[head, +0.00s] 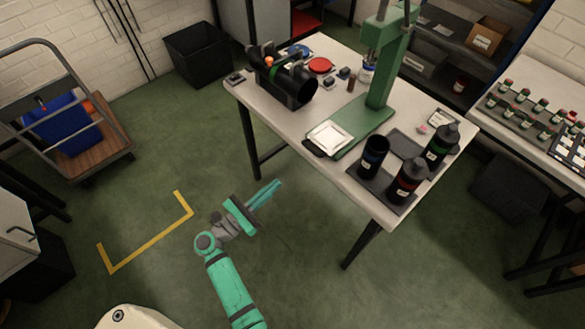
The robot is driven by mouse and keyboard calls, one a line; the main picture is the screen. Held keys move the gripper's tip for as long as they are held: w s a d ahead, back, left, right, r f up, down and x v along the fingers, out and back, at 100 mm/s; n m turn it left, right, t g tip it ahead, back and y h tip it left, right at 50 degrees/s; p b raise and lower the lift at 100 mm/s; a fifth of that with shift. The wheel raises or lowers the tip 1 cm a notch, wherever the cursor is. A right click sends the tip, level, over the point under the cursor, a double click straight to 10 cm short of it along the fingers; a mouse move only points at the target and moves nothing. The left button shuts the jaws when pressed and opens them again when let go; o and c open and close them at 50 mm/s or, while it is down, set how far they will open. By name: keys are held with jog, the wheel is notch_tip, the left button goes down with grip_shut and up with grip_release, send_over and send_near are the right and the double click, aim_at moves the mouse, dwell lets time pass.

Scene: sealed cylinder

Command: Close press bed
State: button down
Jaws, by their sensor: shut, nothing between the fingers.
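A green press (381,75) stands on the white table. Its bed, a pale square plate (328,137) with a dark front edge, sits at the table's front edge, at the left end of the press's green base (365,130). Whether the bed is slid out or in is hard to tell, but it lies left of the press column, not under it. My gripper (277,184) is shut and empty, over the floor in front of the table, below and left of the bed. It touches nothing.
Dark bottles (407,180) and an open dark cylinder (374,154) stand on a tray (359,190) at the table's right. A black cylinder in a cradle (287,84) is at the left. The floor around my arm is clear.

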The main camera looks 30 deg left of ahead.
send_near(324, 145)
jog(key=shift+w+r, duration=0.25)
jog(key=shift+r, duration=0.75)
jog(key=x, duration=0.3)
jog(key=f+x, duration=0.1)
jog(key=x, duration=0.5)
jog(key=shift+w+d+f, duration=0.15)
jog(key=shift+w+f, duration=0.05)
jog(key=shift+f, duration=0.1)
